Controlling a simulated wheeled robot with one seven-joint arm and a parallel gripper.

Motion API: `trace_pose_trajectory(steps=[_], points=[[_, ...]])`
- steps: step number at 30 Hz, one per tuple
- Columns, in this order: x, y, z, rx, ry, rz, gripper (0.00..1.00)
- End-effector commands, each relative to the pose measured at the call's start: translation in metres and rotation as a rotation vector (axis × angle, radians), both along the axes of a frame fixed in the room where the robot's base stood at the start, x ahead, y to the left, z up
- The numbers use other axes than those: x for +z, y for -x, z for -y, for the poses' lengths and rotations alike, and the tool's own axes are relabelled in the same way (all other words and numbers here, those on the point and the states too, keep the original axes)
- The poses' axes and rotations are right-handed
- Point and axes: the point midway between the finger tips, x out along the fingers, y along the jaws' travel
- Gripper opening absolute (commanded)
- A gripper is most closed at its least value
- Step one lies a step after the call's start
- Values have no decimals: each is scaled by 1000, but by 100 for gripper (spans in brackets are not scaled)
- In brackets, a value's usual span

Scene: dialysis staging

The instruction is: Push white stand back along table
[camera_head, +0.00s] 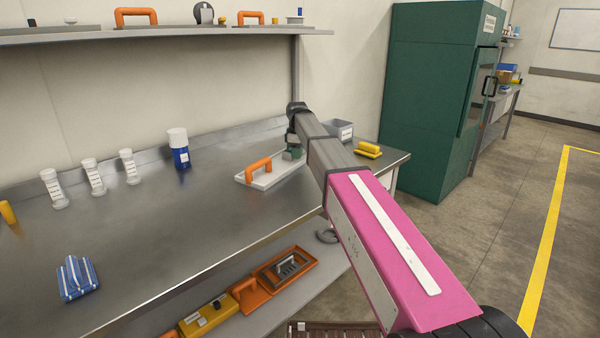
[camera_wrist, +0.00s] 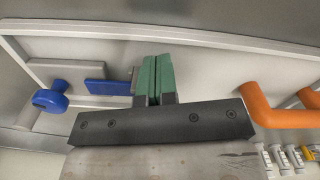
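The white stand (camera_head: 281,177) lies flat near the back right of the steel table (camera_head: 200,225), with an orange handle (camera_head: 258,168) standing on it. My gripper (camera_head: 294,153) is low at the far right part of the stand in the head view, with the arm partly covering it. I cannot tell whether it touches the stand. In the wrist view, my gripper's two green fingers (camera_wrist: 154,80) are together with nothing visible between them. An orange handle (camera_wrist: 275,110) shows right of them in that view; I cannot tell which handle it is.
A grey bin (camera_head: 339,131) and a yellow item (camera_head: 367,149) stand right of the stand. A wall shelf (camera_head: 180,34) hangs above. The middle of the table is clear.

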Motion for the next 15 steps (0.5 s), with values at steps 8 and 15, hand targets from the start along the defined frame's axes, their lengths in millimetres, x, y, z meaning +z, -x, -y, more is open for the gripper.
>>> trace_pose_trajectory(steps=[8, 15], points=[[0, -10, -9, 0, 0, 0, 0], [0, -17, -16, -1, 0, 0, 0]])
